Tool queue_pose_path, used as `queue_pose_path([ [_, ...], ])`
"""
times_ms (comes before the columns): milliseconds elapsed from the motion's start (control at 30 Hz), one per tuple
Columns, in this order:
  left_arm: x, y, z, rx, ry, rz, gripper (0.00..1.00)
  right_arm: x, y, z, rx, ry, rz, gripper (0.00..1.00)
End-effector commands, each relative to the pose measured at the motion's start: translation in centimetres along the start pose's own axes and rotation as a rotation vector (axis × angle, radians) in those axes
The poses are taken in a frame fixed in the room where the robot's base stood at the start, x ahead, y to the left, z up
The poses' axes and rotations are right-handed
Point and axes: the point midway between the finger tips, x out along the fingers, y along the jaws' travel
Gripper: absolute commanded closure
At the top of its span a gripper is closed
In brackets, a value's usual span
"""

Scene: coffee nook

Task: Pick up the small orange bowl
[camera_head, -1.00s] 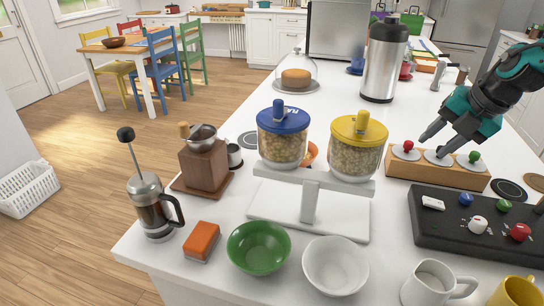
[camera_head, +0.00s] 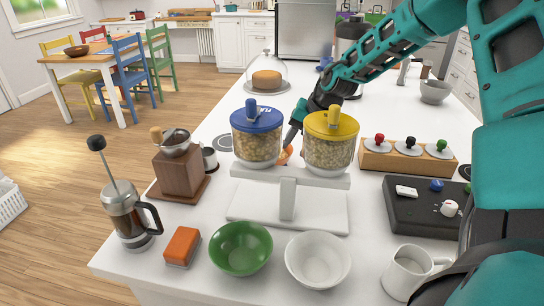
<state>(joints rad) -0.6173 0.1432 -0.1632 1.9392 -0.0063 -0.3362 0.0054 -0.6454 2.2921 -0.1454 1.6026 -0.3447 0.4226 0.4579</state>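The small orange bowl (camera_head: 284,156) stands on the white counter behind the cereal dispenser. Only a sliver of it shows in the gap between the blue-lidded jar (camera_head: 256,145) and the yellow-lidded jar (camera_head: 329,155). My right gripper (camera_head: 291,138) reaches down behind the yellow-lidded jar, with a dark finger at the bowl. The jar hides the rest of the gripper, so I cannot tell whether it touches or grips the bowl. My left gripper is out of view.
A green bowl (camera_head: 241,262) and a white bowl (camera_head: 317,280) stand in front of the dispenser base (camera_head: 248,205). A wooden grinder (camera_head: 180,172) and a French press (camera_head: 127,215) stand left. The wooden block with knobs (camera_head: 405,165) stands right.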

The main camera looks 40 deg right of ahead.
Motion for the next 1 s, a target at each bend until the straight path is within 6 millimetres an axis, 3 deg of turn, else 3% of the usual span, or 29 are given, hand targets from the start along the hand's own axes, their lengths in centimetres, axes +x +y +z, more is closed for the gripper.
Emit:
queue_pose_path([
  [300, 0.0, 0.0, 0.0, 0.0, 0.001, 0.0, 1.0, 3.7, -0.1, 0.3, 0.002, 0.002, -0.001, 0.6],
  [667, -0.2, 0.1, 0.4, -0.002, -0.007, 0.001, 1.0, 4.2, 0.0, 0.3, 0.002, 0.0, 0.001, 0.6],
  [1000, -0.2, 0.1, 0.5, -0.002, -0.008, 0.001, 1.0, 4.2, 0.0, 0.3, 0.001, 0.0, 0.0, 0.92],
])
